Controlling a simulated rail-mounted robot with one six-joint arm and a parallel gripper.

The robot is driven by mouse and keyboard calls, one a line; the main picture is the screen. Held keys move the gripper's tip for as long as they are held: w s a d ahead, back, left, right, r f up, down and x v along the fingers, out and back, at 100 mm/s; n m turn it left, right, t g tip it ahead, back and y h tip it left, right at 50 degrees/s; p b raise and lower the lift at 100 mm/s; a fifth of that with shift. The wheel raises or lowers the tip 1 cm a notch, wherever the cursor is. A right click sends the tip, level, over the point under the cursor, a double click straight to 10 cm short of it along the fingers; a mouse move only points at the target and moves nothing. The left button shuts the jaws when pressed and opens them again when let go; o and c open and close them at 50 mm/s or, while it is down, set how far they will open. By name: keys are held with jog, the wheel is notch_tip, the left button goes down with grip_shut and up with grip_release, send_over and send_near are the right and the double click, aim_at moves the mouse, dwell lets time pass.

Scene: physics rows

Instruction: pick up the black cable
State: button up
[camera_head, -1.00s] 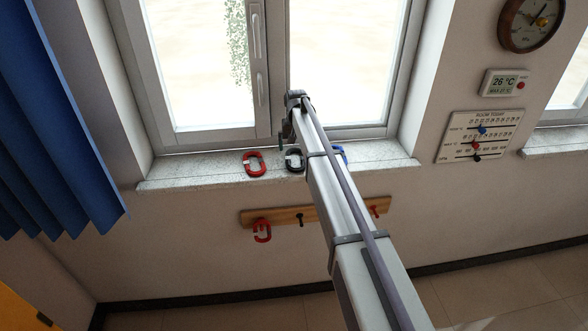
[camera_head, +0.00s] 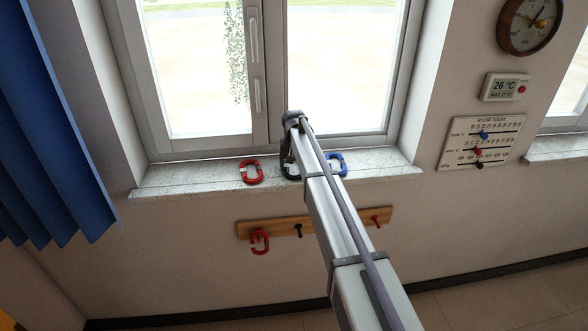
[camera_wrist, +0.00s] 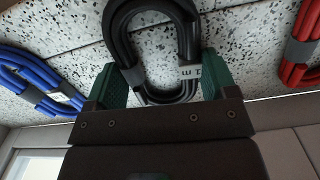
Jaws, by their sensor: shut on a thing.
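The black cable (camera_wrist: 119,42) is a coiled loop with a small white tag, at the top middle of the wrist view. My gripper (camera_wrist: 160,76) has a green-padded finger on each side of the coil and is shut on it. In the head view the black cable (camera_head: 291,172) is at the window sill, partly hidden behind my gripper (camera_head: 288,160). The coil still appears close against the speckled sill; whether it touches the sill I cannot tell.
A red cable (camera_head: 251,171) lies left of the black one on the sill (camera_head: 190,181), and a blue cable (camera_head: 337,164) lies right. Below, a wooden peg rail (camera_head: 330,223) carries another red cable (camera_head: 259,242). The window (camera_head: 200,75) stands behind; a blue curtain (camera_head: 45,130) hangs left.

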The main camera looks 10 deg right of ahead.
jog(key=shift+c, duration=1.4)
notch_tip(320, 180, up, 10)
jog(key=p, duration=1)
